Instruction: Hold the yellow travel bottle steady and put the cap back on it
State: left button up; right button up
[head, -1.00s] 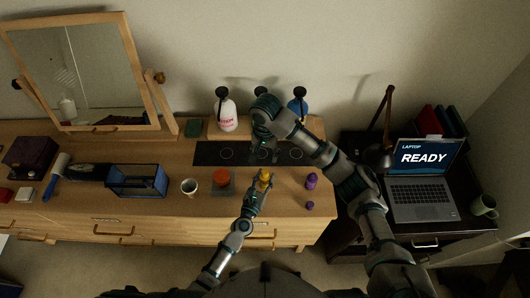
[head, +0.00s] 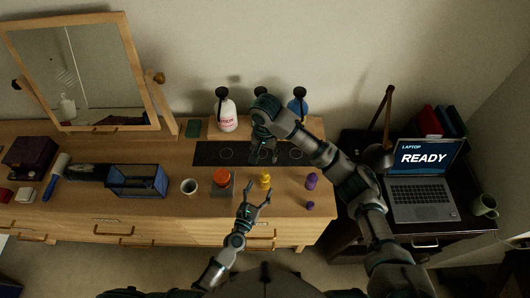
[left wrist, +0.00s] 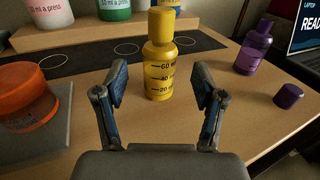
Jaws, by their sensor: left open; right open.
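The yellow travel bottle (head: 265,181) stands upright on the wooden dresser top. In the left wrist view the yellow bottle (left wrist: 158,72) has graduation marks, and its yellow cap (left wrist: 161,25) sits on top of it. I cannot tell how tightly the cap is on. My left gripper (head: 257,192) is open and empty, just in front of the bottle. In the left wrist view its fingers (left wrist: 160,85) are spread on either side of the bottle's lower part without touching it. My right gripper (head: 268,156) hangs open over the dark mat, behind the bottle.
A purple bottle (head: 312,181) stands to the right with its purple cap (head: 310,205) lying apart. Pump bottles (head: 226,115) stand behind the dark mat (head: 208,154).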

pick_arm(q)
jog(key=v, duration=0.6)
jog(key=shift+s+a, duration=0.15)
jog(key=shift+s, duration=0.05)
